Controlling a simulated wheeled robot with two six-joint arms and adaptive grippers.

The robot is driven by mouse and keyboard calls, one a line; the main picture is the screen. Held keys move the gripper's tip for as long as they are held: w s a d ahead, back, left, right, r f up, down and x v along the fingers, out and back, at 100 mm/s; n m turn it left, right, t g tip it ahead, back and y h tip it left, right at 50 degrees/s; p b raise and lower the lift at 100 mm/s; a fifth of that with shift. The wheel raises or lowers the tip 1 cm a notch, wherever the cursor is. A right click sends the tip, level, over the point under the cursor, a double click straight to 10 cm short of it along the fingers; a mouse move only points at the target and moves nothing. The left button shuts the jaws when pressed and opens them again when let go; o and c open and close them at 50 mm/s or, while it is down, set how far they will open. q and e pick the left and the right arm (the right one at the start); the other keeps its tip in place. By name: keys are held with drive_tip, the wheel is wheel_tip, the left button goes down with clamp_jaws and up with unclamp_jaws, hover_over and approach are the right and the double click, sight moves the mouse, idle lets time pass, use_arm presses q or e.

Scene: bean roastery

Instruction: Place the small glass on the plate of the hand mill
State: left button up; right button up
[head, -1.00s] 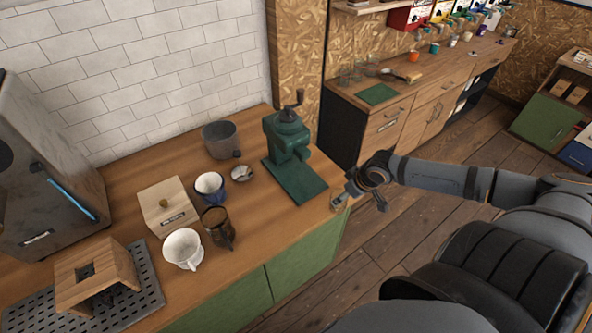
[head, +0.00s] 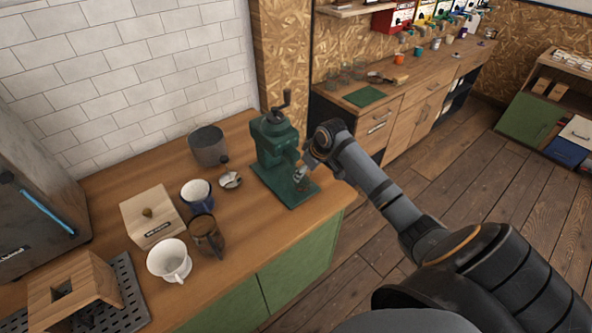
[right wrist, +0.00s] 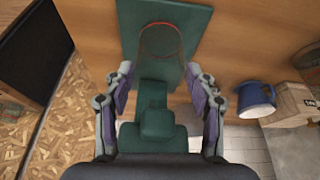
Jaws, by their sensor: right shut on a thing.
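The dark green hand mill (head: 274,140) stands at the right end of the wooden counter, with its flat green plate (head: 277,188) in front. My right gripper (head: 303,170) is at the plate, in front of the mill body, and is shut on the small glass (head: 303,184). In the right wrist view the clear glass (right wrist: 160,42) shows as a round rim over the plate (right wrist: 193,22), ahead of the gripper (right wrist: 160,76). I cannot tell whether the glass touches the plate. My left gripper is not in view.
The counter's front right corner (head: 335,205) is clear.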

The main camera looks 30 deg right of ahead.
sight(297, 168)
drive_tip(key=w, duration=0.5)
drive_tip(key=shift+a+p, duration=0.4)
drive_tip(key=shift+f, duration=0.2)
wheel_tip(297, 168, down, 2)
drive_tip(key=shift+f+p, duration=0.15)
drive_tip(key=shift+p, duration=0.7)
drive_tip(key=shift+f, duration=0.45)
drive_tip(key=o, duration=1.6)
drive_tip(key=shift+f, duration=0.15)
